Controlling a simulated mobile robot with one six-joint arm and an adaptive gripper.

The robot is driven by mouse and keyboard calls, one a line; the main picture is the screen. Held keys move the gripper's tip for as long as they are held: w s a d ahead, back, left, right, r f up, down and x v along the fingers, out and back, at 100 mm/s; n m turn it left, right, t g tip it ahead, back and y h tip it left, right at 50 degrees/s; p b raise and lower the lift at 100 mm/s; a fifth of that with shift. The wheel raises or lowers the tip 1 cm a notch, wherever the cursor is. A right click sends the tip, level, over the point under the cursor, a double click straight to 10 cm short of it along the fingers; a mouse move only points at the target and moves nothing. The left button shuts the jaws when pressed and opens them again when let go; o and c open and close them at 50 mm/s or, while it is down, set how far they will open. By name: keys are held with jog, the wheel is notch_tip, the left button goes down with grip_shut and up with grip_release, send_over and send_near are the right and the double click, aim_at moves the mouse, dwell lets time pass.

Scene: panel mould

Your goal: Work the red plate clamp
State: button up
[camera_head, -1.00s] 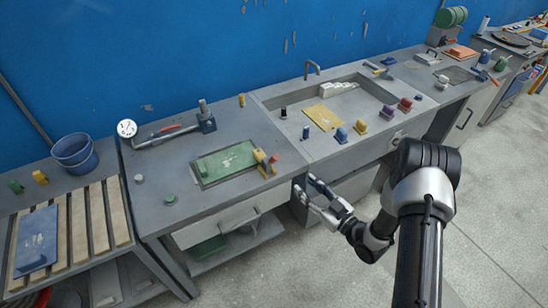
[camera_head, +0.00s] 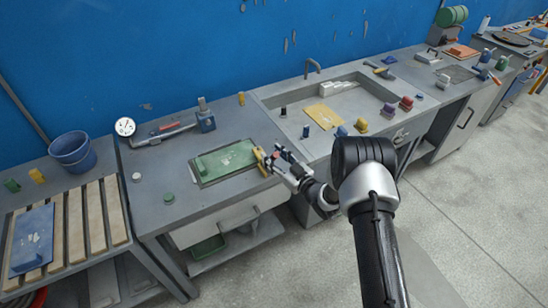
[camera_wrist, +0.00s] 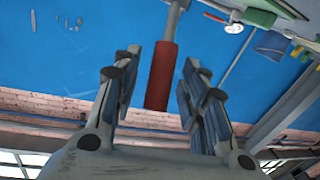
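The red clamp handle (camera_wrist: 160,75) is a red cylinder on a grey rod in the wrist view. It lies between the two fingers of my gripper (camera_wrist: 158,85), with a gap at the left finger and a smaller one at the right. My gripper is open. In the head view my gripper (camera_head: 280,161) is at the right end of the green plate (camera_head: 226,158), beside the yellow clamp block (camera_head: 261,160). The fingers partly hide the red handle there. The green plate lies in a dark frame on the grey bench.
Several coloured knobs line the front of the sink counter (camera_head: 335,145). A blue bucket (camera_head: 73,150) stands left. The floor at the right is clear.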

jog(key=shift+w+a, duration=0.1)
grip_shut()
dwell(0.6)
